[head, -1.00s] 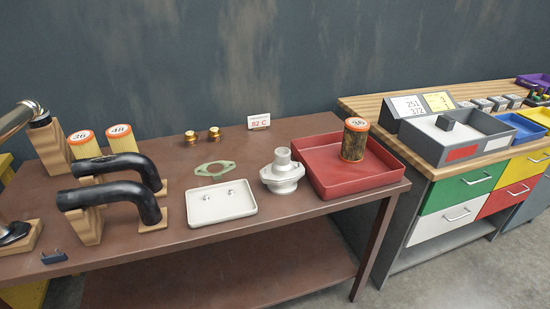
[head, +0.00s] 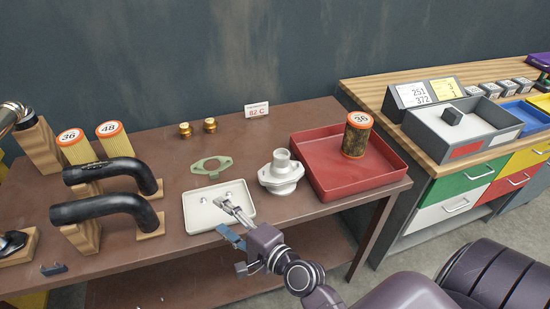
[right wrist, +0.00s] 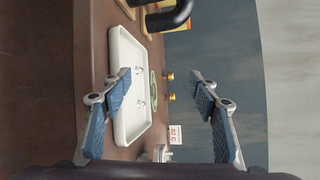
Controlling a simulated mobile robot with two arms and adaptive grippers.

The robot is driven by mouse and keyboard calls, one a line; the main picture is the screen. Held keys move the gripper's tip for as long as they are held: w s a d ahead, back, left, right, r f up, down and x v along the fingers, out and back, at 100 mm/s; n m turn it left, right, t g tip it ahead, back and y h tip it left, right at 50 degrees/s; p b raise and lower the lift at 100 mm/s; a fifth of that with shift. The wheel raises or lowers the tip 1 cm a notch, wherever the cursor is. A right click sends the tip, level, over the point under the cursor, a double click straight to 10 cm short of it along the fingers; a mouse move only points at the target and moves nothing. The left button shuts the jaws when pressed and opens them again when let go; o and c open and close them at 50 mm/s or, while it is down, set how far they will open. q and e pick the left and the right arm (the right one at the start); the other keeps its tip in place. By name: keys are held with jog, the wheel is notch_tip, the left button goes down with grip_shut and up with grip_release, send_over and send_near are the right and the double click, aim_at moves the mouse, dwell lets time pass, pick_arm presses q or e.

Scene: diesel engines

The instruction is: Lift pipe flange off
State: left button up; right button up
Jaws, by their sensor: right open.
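The pipe flange (head: 281,178), a pale silver casting with an upright neck, stands on the brown table between the white tray and the red tray. Only part of it (right wrist: 160,153) shows at the bottom of the right wrist view. My right gripper (head: 228,219) is open and empty, over the front right part of the white tray, left of the flange and apart from it. Its two blue-padded fingers (right wrist: 160,80) are spread wide in the wrist view. My left gripper is out of view.
The white tray (head: 193,222) holds two small bolts. A green gasket (head: 198,167) lies behind it. The red tray (head: 345,192) holds an oily filter (head: 357,135). Black hoses (head: 105,208) on wooden blocks stand left. Brass fittings (head: 210,125) and a temperature sign (head: 257,111) stand behind.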

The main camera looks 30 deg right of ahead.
jog(key=w+d+r+m+t+h, duration=0.35)
jog(key=d+m, duration=0.25)
jog(key=m, duration=0.2)
jog(key=m+g+h, duration=0.3)
jog(key=m+h, duration=0.6)
jog(key=m, duration=0.7)
send_near(282, 162)
jog(key=x, duration=0.5)
jog(key=shift+w+a+p, duration=0.2)
jog(key=shift+a+p, duration=0.05)
jog(key=shift+p, duration=0.1)
jog(key=shift+w+d+m, duration=0.2)
jog(key=shift+d+m, duration=0.05)
jog(key=shift+m, duration=0.05)
jog(key=p+x, duration=0.2)
jog(key=x, duration=0.4)
jog(key=shift+d, duration=0.35)
jog(key=shift+w+d+f, duration=0.1)
jog(key=shift+w+d, duration=0.05)
jog(key=shift+w, duration=0.2)
jog(key=shift+c, duration=0.3)
grip_shut()
